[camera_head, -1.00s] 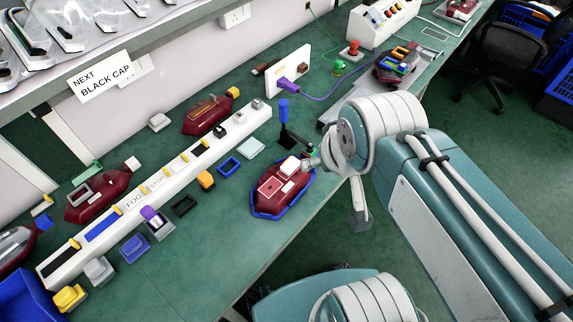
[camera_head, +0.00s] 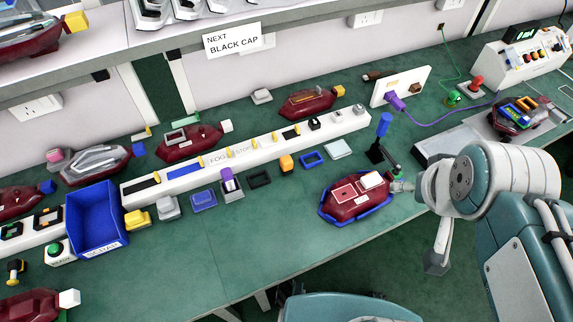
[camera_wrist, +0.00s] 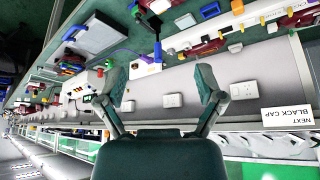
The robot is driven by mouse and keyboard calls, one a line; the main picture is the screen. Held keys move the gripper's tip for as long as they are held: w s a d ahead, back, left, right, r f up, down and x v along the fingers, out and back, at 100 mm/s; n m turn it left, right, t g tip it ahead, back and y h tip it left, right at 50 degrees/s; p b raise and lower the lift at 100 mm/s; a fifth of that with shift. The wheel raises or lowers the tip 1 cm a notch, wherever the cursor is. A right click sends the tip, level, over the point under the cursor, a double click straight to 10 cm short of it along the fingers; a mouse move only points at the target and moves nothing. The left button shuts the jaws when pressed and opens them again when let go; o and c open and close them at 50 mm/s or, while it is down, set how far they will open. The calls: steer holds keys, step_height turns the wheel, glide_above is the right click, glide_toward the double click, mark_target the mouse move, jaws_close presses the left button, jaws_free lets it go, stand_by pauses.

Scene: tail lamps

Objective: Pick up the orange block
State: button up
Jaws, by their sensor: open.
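The orange block (camera_head: 286,164) sits on the green bench top, in front of the long white strip and left of the blue square frame. In the wrist view, a small orange thing (camera_wrist: 237,6) shows at the top edge; I cannot tell if it is the same block. My gripper (camera_wrist: 160,82) is open and empty in the wrist view, its two fingers spread wide apart, with the wall behind them. In the head view my arm comes in from the right, and the gripper's fingers are not clearly seen there.
A dark red lamp in a blue tray (camera_head: 330,215) lies near the bench's front edge, between the block and my arm. A blue upright post (camera_head: 383,126) stands behind it. A blue bin (camera_head: 88,203) is at the left. Blue, black and grey frames lie near the block.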

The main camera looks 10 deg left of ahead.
steer(key=n+g, duration=0.6)
steer(key=n, duration=0.1)
glide_above(286, 159)
step_height(286, 159, down, 21)
steer(key=shift+a+r, duration=0.1)
steer(key=shift+a, duration=0.05)
steer(key=shift+a+f, duration=0.1)
steer(key=shift+f, duration=0.2)
steer(key=f, duration=1)
steer(key=shift+d+f, duration=0.25)
steer(key=shift+f, duration=0.1)
jaws_close()
